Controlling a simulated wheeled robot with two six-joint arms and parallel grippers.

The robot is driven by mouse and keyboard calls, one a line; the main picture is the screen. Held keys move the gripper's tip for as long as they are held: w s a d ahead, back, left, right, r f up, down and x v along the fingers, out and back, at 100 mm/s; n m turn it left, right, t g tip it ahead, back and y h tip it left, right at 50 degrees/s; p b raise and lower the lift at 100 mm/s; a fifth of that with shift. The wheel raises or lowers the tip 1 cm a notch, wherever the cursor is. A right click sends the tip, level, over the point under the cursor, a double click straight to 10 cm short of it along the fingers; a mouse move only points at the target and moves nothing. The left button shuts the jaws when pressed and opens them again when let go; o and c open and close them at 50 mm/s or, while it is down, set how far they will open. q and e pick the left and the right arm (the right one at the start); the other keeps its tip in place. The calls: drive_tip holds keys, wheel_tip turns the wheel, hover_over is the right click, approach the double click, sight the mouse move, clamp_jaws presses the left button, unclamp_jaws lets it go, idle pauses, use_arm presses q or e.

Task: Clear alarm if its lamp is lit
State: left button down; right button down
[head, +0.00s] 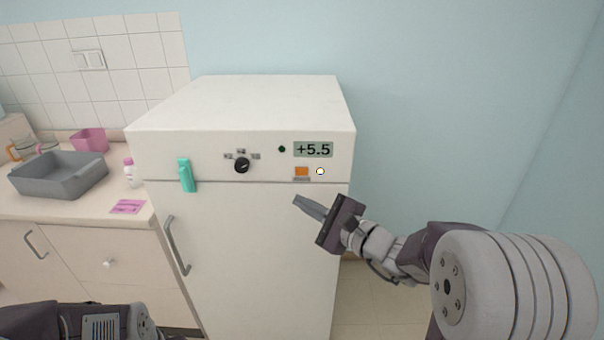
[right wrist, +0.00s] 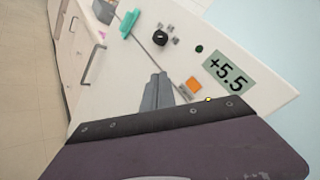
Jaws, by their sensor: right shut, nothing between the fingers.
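A white fridge (head: 240,240) has a control panel on its upper front. The panel shows a display (head: 313,149) reading +5.5, a dark green, unlit-looking round lamp (head: 281,149) and an orange square button (head: 301,171) with a small label below. Right of the button is a small round lamp (head: 320,171), bright white here and yellowish in the right wrist view (right wrist: 208,99), so it looks lit. My right gripper (head: 297,201) is shut and empty, its tips just below the orange button and apart from it. The button also shows in the right wrist view (right wrist: 194,85). My left gripper is out of view.
A black knob (head: 242,165) sits left on the panel, and a teal clip-like object (head: 186,175) hangs on the fridge front. On the counter left are a grey tray (head: 60,183), a pink container (head: 89,140), a small bottle (head: 129,172) and a pink card (head: 127,207).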

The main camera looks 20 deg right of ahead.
sight(301, 171)
drive_tip(key=shift+w+d+p, duration=0.25)
drive_tip(key=shift+w+d, duration=0.15)
drive_tip(key=shift+w, duration=1.05)
drive_tip(key=shift+w+d+p, duration=0.25)
drive_tip(key=shift+w+d, duration=0.2)
drive_tip(key=shift+w, duration=0.95)
drive_tip(key=shift+w+d+p, duration=0.25)
drive_tip(key=shift+w+d, duration=0.15)
drive_tip(key=shift+w, duration=1.05)
drive_tip(key=shift+w, duration=0.1)
drive_tip(key=shift+w+f+b, duration=0.1)
drive_tip(key=shift+w+b, duration=0.05)
drive_tip(key=shift+b, duration=0.15)
drive_tip(key=shift+w+d, duration=0.1)
drive_tip(key=shift+w, duration=0.05)
